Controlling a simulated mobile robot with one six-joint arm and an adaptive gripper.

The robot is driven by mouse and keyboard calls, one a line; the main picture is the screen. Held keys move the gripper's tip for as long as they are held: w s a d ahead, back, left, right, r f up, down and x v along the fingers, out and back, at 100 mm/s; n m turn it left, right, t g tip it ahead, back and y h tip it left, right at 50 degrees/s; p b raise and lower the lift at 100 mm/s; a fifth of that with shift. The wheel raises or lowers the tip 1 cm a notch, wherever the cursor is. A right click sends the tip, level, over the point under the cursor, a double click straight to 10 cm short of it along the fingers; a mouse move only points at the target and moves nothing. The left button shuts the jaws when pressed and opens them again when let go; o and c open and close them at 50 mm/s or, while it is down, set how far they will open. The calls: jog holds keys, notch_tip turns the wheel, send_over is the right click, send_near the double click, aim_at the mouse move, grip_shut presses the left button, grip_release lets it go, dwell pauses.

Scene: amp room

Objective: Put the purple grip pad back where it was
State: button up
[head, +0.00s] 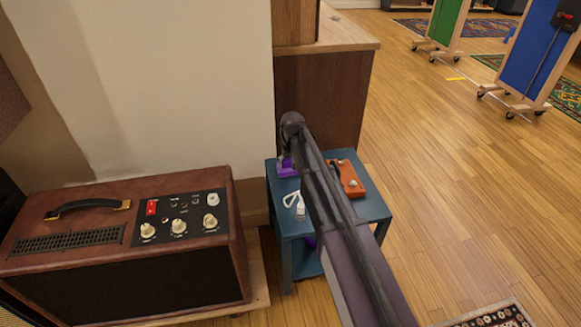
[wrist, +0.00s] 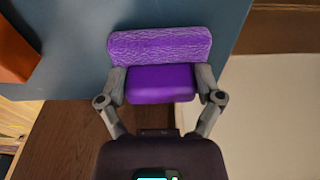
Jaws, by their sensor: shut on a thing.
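The purple grip pad (wrist: 160,84) has a smooth block and a wider, wavy-textured part (wrist: 160,46). My gripper (wrist: 162,90) is shut on the smooth block, one finger on each side, in the wrist view. In the head view the purple grip pad (head: 287,168) shows at the back left corner of a small blue table (head: 374,207). My arm hides most of the gripper there. I cannot tell whether the pad touches the tabletop or hangs just above it.
An orange pedal (head: 352,181) and a white cable with a plug (head: 297,204) are on the blue table. Something purple (head: 310,243) shows on its lower shelf. A brown amplifier (head: 130,245) stands left, a wooden cabinet (head: 320,95) behind.

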aim_at(291, 171)
jog(key=shift+f, duration=0.2)
jog(key=o, duration=1)
jog(key=shift+r, duration=0.1)
jog(key=shift+r, duration=0.2)
jog(key=r+p, duration=0.4)
jog(key=s+r+p, duration=0.1)
jog(key=r+p, duration=0.6)
jog(key=p, duration=0.1)
jog(key=shift+s+d+r, duration=0.25)
jog(key=shift+d+r, duration=0.05)
jog(key=shift+r, duration=0.1)
jog(key=shift+d, duration=0.1)
dwell(0.3)
